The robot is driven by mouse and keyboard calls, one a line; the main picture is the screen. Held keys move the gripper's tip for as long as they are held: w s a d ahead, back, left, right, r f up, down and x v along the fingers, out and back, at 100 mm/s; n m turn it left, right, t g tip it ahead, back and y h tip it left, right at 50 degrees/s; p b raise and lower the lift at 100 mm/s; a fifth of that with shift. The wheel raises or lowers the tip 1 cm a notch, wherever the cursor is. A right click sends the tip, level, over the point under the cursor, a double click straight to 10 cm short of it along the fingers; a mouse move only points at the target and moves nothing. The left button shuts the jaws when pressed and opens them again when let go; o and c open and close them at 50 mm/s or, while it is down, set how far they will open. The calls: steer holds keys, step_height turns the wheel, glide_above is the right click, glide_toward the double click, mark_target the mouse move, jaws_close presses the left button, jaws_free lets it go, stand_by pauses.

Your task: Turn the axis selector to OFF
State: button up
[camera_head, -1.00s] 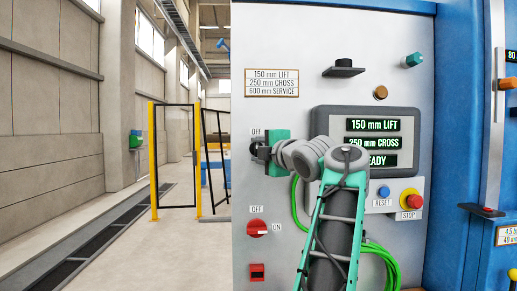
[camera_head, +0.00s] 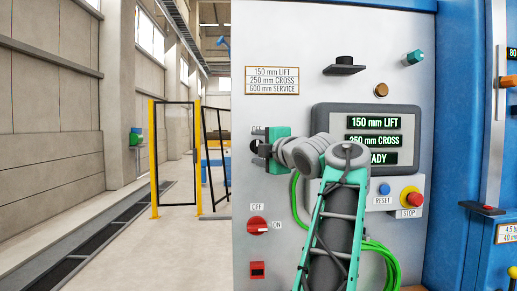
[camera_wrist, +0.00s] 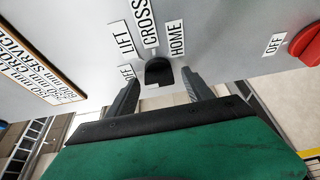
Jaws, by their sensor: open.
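The axis selector is a small black knob on the grey panel, seen in the wrist view (camera_wrist: 158,70) and in the head view (camera_head: 254,146). Labels OFF, LIFT, CROSS and HOME fan around it; where its pointer stands is too small to tell. My gripper (camera_head: 260,155) is open and faces the panel at the knob. In the wrist view its two dark fingers (camera_wrist: 161,78) lie on either side of the knob, with a gap to each. Whether the fingertips reach past the knob's face cannot be told.
A red OFF/ON switch (camera_head: 257,226) sits below the selector. A screen (camera_head: 372,140), blue RESET button (camera_head: 384,190) and red stop button (camera_head: 410,197) are to the right. A green cable (camera_head: 380,260) hangs behind my arm. Left of the panel is open floor.

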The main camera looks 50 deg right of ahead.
steer(key=b+v, duration=0.2)
steer(key=v, duration=0.5)
steer(key=shift+s+a, duration=0.2)
steer(key=shift+s, duration=0.1)
